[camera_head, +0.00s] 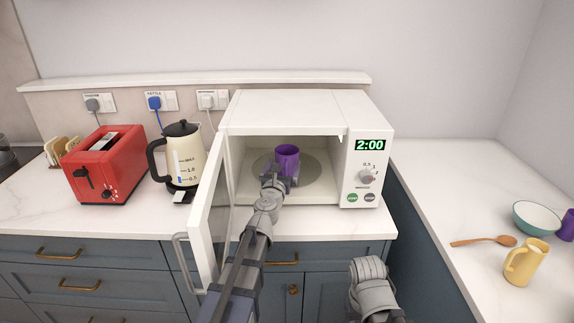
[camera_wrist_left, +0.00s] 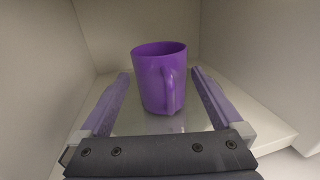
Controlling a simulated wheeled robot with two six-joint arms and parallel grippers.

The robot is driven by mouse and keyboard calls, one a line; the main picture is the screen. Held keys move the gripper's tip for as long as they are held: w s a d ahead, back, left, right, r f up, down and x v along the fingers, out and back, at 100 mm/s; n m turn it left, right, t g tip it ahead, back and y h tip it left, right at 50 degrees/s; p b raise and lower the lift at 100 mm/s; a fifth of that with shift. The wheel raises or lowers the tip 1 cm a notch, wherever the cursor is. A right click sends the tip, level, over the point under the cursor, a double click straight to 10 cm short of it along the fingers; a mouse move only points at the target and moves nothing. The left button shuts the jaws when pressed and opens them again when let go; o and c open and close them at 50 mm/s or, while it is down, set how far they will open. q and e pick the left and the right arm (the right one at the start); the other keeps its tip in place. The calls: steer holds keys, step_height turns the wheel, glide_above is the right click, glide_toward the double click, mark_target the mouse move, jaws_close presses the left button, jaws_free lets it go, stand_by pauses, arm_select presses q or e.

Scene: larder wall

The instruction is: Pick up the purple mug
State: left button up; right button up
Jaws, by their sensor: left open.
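The purple mug (camera_head: 288,157) stands upright inside the open white microwave (camera_head: 283,113), on the round glass turntable (camera_head: 309,168). My left gripper (camera_head: 280,172) reaches into the microwave from the front, with its fingers at the mug. In the left wrist view the mug (camera_wrist_left: 157,78) stands between the two open fingers of the gripper (camera_wrist_left: 163,100), with a gap on each side. Its handle faces the wrist camera. My right arm shows at the bottom of the head view, but its fingers are not visible.
The microwave door (camera_head: 211,213) hangs open to the left, close beside my left arm. A cream kettle (camera_head: 187,160) and a red toaster (camera_head: 104,170) stand further left. On the right counter are a bowl (camera_head: 537,219), a wooden spoon (camera_head: 484,241) and a yellow jug (camera_head: 526,262).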

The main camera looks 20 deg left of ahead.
arm_select(q)
steer(key=shift+w, duration=1.1)
steer(key=shift+s, duration=0.1)
jaws_close()
